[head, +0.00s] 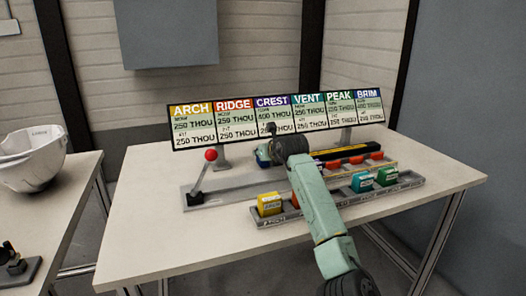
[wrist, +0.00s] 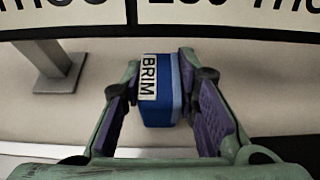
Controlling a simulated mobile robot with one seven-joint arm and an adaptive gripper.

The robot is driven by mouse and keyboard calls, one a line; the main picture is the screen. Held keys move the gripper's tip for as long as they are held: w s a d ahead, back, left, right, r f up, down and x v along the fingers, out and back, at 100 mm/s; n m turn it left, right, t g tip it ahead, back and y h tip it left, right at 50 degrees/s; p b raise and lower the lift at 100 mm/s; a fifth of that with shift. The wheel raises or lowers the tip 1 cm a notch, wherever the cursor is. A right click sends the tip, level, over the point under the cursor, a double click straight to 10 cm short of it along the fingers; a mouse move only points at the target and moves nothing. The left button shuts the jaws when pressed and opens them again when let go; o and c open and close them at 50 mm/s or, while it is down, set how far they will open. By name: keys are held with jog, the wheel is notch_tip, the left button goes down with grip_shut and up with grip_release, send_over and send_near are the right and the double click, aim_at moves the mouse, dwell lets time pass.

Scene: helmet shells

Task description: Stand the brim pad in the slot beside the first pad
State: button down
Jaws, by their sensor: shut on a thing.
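The brim pad (wrist: 160,95) is a blue block with a white label reading BRIM and a lighter blue strip on its right side. My gripper (wrist: 165,88) is shut on it, one finger on each side, in the wrist view. In the head view my gripper (head: 272,150) is over the table behind the pad rack, and a bit of the blue pad (head: 262,155) shows at its left. My arm hides much of the area in front.
A front rack (head: 330,200) holds a yellow pad (head: 269,204), a teal pad (head: 362,182) and a green pad (head: 387,176). A red-knobbed lever (head: 203,176) stands at left. A sign board (head: 277,115) runs along the back. The table's left front (head: 150,235) is clear.

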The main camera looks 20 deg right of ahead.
jog(key=shift+w+f, duration=0.2)
jog(key=shift+f, duration=0.15)
jog(key=c, duration=1.2)
grip_release()
jog(key=shift+c, duration=0.2)
